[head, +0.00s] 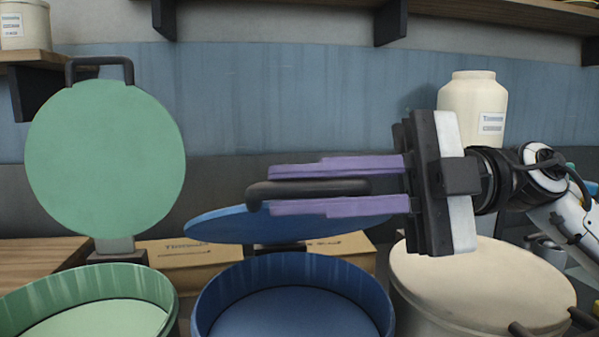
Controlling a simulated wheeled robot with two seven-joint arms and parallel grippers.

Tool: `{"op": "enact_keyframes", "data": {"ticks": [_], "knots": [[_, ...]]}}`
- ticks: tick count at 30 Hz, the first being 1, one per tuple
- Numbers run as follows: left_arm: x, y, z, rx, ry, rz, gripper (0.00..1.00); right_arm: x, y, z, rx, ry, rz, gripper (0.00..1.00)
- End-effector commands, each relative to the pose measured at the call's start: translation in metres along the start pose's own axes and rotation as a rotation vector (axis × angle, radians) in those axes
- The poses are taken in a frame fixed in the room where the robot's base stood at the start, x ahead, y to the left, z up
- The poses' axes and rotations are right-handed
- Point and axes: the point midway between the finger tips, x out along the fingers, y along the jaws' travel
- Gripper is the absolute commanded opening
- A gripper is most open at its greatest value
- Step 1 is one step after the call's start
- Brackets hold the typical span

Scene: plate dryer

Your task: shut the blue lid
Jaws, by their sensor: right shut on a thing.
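The blue lid (218,226) is tilted well over above its round blue container (292,265), still apart from the rim. Its hinge post shows at the back of the container. My right gripper (268,189) comes in from the right with long purple fingers. The fingers are shut on the lid's dark bar handle (310,190), one above it and one below. The fingers hide part of the lid. My left gripper is not in view.
A green lid (105,160) stands upright behind a green container (90,290) at the left. A closed cream container (480,285) stands at the right. Cardboard boxes (195,257) sit behind. A cream jar (471,100) is at the back right.

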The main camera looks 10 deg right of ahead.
Motion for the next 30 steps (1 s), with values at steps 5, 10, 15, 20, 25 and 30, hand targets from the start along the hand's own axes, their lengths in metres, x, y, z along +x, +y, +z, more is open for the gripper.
{"op": "enact_keyframes", "data": {"ticks": [5,10,15,20,25,30], "knots": [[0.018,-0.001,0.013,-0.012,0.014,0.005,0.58,0.000,-0.037,-0.002,-0.096,0.001,-0.003,0.00],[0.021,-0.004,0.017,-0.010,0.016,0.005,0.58,0.000,-0.050,-0.004,-0.149,0.001,-0.002,0.00],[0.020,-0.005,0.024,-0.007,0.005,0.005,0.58,0.000,-0.055,-0.005,-0.169,0.001,-0.002,0.00],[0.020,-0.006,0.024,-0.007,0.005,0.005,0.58,0.000,-0.054,-0.006,-0.172,0.001,-0.002,0.00],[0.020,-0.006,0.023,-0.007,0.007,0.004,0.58,0.000,-0.054,-0.006,-0.172,0.001,-0.002,0.00],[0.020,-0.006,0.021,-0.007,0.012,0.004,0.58,0.000,-0.054,-0.005,-0.170,0.001,-0.001,0.31]]}}
